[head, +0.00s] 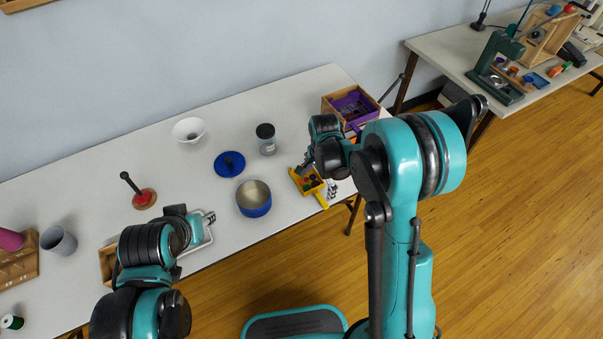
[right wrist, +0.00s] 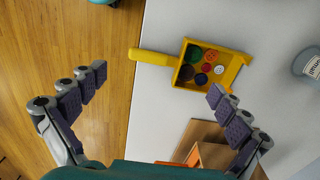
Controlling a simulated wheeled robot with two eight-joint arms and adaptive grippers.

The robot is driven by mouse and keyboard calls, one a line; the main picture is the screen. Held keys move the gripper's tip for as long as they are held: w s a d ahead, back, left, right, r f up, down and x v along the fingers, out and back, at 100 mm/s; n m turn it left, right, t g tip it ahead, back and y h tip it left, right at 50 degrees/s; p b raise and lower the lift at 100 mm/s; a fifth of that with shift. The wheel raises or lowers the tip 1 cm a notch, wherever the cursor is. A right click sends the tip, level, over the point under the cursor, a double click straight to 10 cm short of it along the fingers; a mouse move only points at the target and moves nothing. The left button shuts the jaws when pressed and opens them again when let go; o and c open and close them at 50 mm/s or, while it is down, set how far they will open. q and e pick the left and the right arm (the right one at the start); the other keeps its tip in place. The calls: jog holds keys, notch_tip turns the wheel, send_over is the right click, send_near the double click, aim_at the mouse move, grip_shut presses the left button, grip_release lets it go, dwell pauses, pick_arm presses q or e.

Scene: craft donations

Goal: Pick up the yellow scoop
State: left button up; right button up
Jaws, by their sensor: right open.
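The yellow scoop (head: 322,200) lies on the white table near its front edge. In the right wrist view the scoop (right wrist: 155,57) has its handle sticking out over the table edge, and its square pan holds several buttons in green, red, brown, blue and white. My right gripper (right wrist: 155,82) is open and empty, its fingers spread on either side below the scoop, apart from it. In the head view my right gripper (head: 318,180) is partly hidden by its own arm, above the scoop. My left gripper (head: 208,217) is over a grey tray; its jaws are too small to judge.
A blue pot (head: 254,204), a blue lid (head: 229,164), a lidded jar (head: 267,139) and a white funnel (head: 188,130) stand left of the scoop. A wooden box (head: 338,99) with purple contents stands behind it. The grey tray (head: 197,247) lies farther left.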

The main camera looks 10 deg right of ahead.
aim_at(321, 198)
jog(key=f, duration=0.1)
jog(key=f+b, duration=0.1)
jog(key=f, duration=0.1)
jog(key=shift+s+d, duration=0.1)
jog(key=shift+d, duration=0.1)
jog(key=f, duration=0.1)
jog(key=f+b, duration=0.1)
jog(key=f, duration=0.1)
jog(key=f+b, duration=0.1)
jog(key=shift+s+d+f, duration=0.15)
jog(key=shift+d+f, duration=0.1)
jog(key=shift+f, duration=0.15)
jog(key=shift+r, duration=0.1)
jog(key=c, duration=1.4)
